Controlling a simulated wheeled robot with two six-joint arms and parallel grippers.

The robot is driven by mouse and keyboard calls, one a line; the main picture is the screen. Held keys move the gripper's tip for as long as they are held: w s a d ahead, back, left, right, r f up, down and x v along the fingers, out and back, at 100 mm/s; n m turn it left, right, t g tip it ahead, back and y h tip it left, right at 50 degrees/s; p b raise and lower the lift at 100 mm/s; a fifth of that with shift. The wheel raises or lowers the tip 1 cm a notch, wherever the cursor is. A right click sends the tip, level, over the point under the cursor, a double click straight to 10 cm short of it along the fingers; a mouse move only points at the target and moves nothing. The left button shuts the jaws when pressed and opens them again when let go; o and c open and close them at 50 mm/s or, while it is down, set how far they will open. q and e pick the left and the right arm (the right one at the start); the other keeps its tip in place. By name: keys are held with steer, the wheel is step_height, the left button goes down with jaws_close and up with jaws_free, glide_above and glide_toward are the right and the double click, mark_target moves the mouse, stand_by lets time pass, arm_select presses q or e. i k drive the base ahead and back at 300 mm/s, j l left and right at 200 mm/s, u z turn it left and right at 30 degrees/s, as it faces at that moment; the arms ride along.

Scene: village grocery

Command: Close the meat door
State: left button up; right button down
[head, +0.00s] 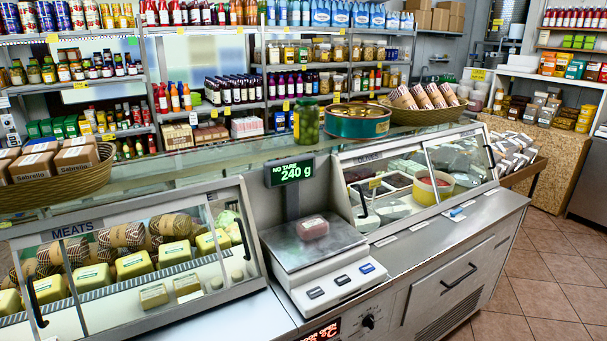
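The meat case, labelled MEATS (72,230), stands at the lower left of the head view with a slanted glass front in a grey metal frame. One black handle (36,305) shows at its left end and another black handle (243,240) near its right end. Inside are netted meat rolls (122,236) and several yellow wrapped blocks (133,264). The clear glass makes it hard to tell where each panel ends and how far the meat door stands open. Neither of my grippers is in view.
A scale (318,256) with a wrapped pack (312,228) on it reads 240 g. The olives case (420,175) is to its right. A red display (322,334) below seems to read door open. Baskets, a jar and a tin stand on top. Tiled floor (555,270) is clear at right.

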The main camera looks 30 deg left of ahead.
mark_target(70, 230)
steer(key=u, duration=1.95)
